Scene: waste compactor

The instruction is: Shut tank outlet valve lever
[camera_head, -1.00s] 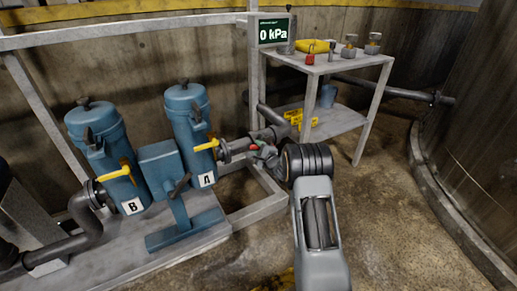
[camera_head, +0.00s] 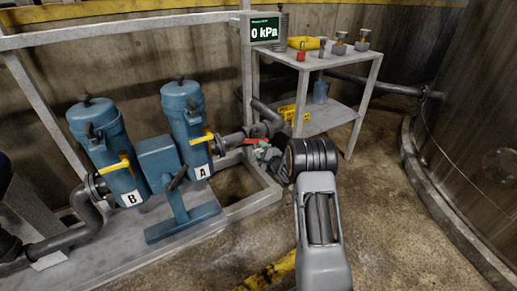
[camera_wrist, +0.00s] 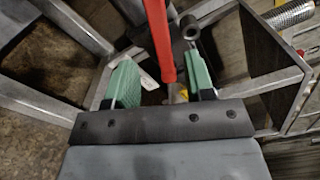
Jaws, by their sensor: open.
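The red valve lever (camera_wrist: 162,40) runs between the two green finger pads of my gripper (camera_wrist: 160,72) in the wrist view. The jaws are open, with a gap on each side of the lever, so it is not clamped. In the head view the lever (camera_head: 251,141) shows as a small red bar by the pipe right of blue filter A. My gripper (camera_head: 268,154) is there too, partly hidden by my dark wrist. The valve body is mostly hidden.
Blue filters A (camera_head: 188,118) and B (camera_head: 103,145), with yellow handles, stand on a grey skid at left. A metal table (camera_head: 352,68) with small items stands behind my arm. A large round tank (camera_head: 475,150) is at right. Floor between is clear.

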